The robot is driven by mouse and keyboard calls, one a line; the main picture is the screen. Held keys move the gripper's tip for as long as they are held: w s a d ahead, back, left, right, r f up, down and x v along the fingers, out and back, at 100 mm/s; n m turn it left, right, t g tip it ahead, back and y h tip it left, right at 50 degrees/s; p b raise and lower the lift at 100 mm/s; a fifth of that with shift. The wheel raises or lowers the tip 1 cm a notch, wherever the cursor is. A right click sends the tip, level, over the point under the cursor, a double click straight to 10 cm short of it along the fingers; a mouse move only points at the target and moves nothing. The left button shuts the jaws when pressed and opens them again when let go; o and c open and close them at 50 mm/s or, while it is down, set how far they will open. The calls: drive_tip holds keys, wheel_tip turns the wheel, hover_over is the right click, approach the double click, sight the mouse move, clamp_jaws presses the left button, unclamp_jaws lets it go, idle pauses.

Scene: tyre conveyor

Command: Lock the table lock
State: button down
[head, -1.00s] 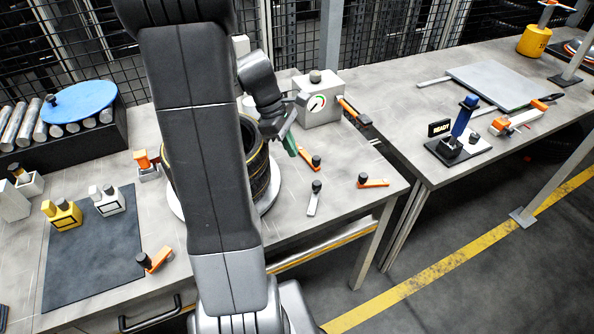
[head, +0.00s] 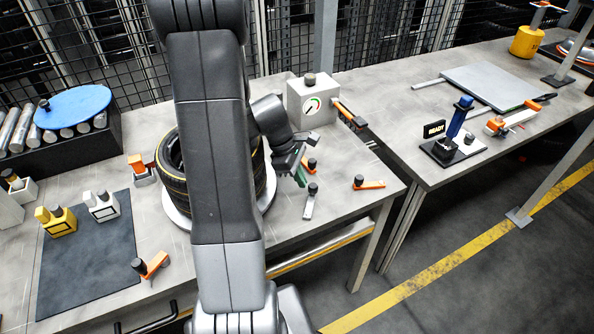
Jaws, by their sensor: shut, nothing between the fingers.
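A tyre (head: 176,165) lies on a round light-grey turntable (head: 178,214) on the near bench, partly hidden by my arm. Right of it are small levers with black knobs: an orange one (head: 311,165) beside my gripper, a silver one (head: 309,206) in front and an orange one (head: 370,184) further right. None has a readable label, so I cannot tell which is the table lock. My gripper (head: 299,174) is shut and empty, pointing down just left of the nearest orange lever. I cannot tell whether they touch.
A gauge box (head: 310,100) with an orange-handled lever (head: 350,116) stands behind. A dark mat (head: 90,255) with yellow and silver blocks is at left, with another orange lever (head: 152,266) beside it. The second bench holds a blue-handled lever (head: 458,118) with a READY sign (head: 434,129).

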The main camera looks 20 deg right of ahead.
idle(0.4)
drive_tip(key=shift+d+m, duration=0.25)
drive_tip(key=shift+m, duration=0.05)
drive_tip(key=shift+s+d+m, duration=0.1)
drive_tip(key=shift+d+m, duration=0.1)
drive_tip(key=shift+m, duration=0.1)
drive_tip(key=shift+s+d+m+g+y+p, duration=0.3)
drive_tip(key=shift+d+m+g+y+p, duration=0.15)
drive_tip(key=shift+d+m, duration=0.5)
drive_tip(key=shift+s+d+m+g+y+p, duration=0.15)
drive_tip(key=shift+s+d+m+y, duration=0.25)
drive_tip(key=shift+m, duration=0.5)
drive_tip(key=shift+s+d+m+g+y+p, duration=0.15)
drive_tip(key=shift+s+d+m+y, duration=0.2)
drive_tip(key=shift+m, duration=0.5)
drive_tip(key=shift+w, duration=0.1)
